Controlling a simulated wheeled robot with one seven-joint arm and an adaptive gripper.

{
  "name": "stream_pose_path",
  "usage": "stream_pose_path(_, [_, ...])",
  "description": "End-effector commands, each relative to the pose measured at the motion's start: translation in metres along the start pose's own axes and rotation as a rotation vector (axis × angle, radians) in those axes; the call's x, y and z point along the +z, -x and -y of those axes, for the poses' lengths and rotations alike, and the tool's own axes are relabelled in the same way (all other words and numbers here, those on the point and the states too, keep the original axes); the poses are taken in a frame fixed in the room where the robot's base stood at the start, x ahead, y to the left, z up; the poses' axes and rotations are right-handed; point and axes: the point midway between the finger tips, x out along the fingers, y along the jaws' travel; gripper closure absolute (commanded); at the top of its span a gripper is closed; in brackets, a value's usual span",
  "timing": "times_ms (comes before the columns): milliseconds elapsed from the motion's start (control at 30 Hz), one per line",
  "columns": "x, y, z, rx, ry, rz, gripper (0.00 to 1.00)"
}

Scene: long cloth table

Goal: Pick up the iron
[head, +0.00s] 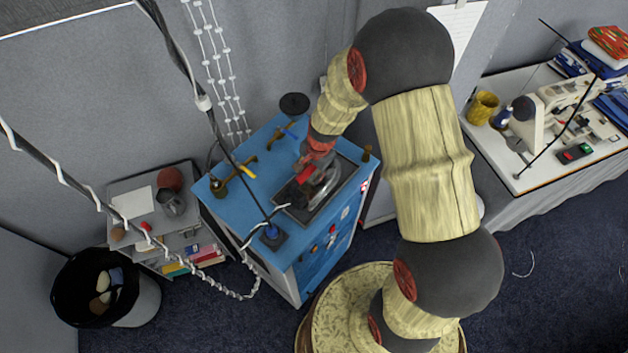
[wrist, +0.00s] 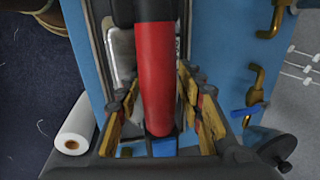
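The iron (head: 325,190) sits on a dark rest (head: 344,181) on top of a blue cabinet. It has a silver body, and its red handle (wrist: 154,70) fills the middle of the wrist view. My gripper (wrist: 160,128) is open, with one finger on each side of the handle and visible gaps between. In the head view my gripper (head: 318,160) is right over the iron and partly hides it. The iron's underside is hidden.
The blue cabinet top (head: 222,185) also bears brass fittings (head: 248,168) and a dark knob-like base (head: 272,235) with a cord. A hanging cable (head: 225,140) passes in front. A sewing machine (head: 540,120) stands on the right table. A white roll (wrist: 75,137) shows in the wrist view.

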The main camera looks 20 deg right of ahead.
Motion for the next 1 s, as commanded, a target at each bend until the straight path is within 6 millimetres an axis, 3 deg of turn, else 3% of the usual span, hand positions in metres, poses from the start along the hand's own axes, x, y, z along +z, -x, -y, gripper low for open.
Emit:
stream_pose_path(300, [-0.0004,-0.0056,0.0004,-0.001,0.0,-0.001,0.63])
stream_pose_path(1000, [-0.0002,-0.0054,-0.0002,0.0,-0.001,-0.001,1.0])
